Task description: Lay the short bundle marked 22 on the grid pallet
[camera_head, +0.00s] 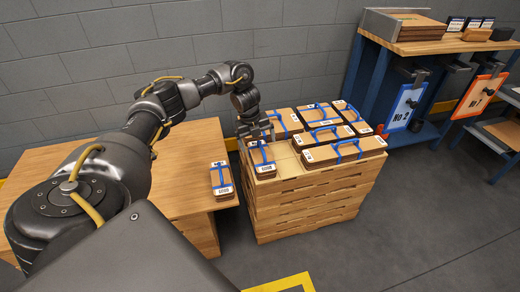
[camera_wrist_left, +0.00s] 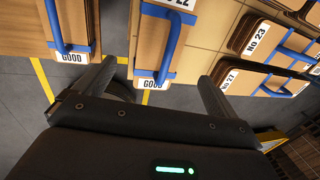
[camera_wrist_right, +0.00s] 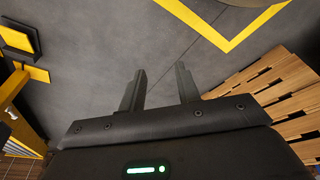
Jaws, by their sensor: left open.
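The short bundle marked 22 (camera_wrist_left: 152,40) is brown with a blue strap and a GOOD label on its near end. In the head view the bundle (camera_head: 263,166) lies on the front left corner of the grid pallet (camera_head: 290,165). My left gripper (camera_wrist_left: 156,76) is open, with one finger on each side of the bundle's near end in the left wrist view; contact cannot be told. In the head view the left gripper (camera_head: 256,132) is over the bundle's far end. My right gripper (camera_wrist_right: 159,80) is open and empty above the grey floor.
Several strapped bundles (camera_head: 345,151) fill the pallet's back and right. Another GOOD bundle (camera_head: 222,180) stands on the wooden table (camera_head: 190,165) left of the pallet, across a narrow gap. A blue-legged bench (camera_head: 430,46) is at the right. Floor in front is clear.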

